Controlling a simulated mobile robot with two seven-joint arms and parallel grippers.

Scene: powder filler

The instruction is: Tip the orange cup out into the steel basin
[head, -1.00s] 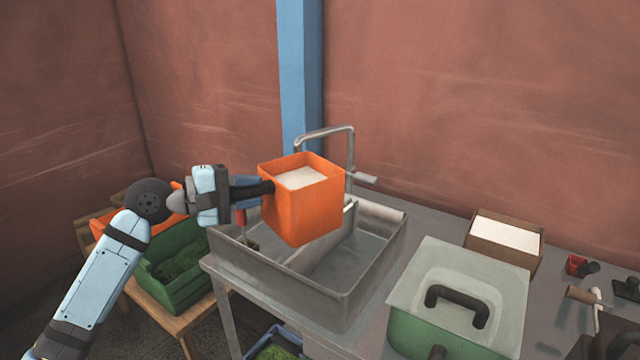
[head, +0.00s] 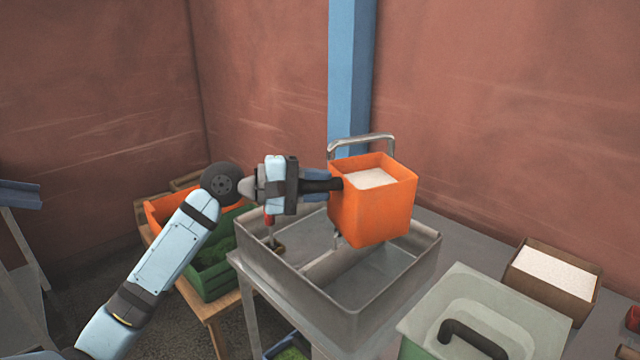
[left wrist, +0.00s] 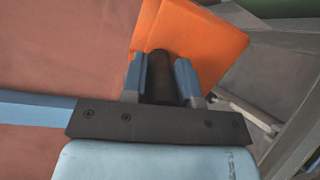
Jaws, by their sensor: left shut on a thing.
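The orange cup (head: 372,212) is square, with white powder (head: 371,179) near its rim. My left gripper (head: 318,184) is shut on the cup's dark handle. It holds the cup upright above the steel basin (head: 300,297). In the left wrist view, the gripper's two blue fingers (left wrist: 163,80) clasp the dark handle, with the orange cup (left wrist: 190,37) beyond them. The cup hides part of the basin and tap. My right gripper does not show.
A steel tap (head: 362,140) rises behind the cup. A lidded green box (head: 490,300) and a cardboard box of white powder (head: 556,270) stand right of the basin. Orange and green crates (head: 208,280) sit on a wooden stand at left.

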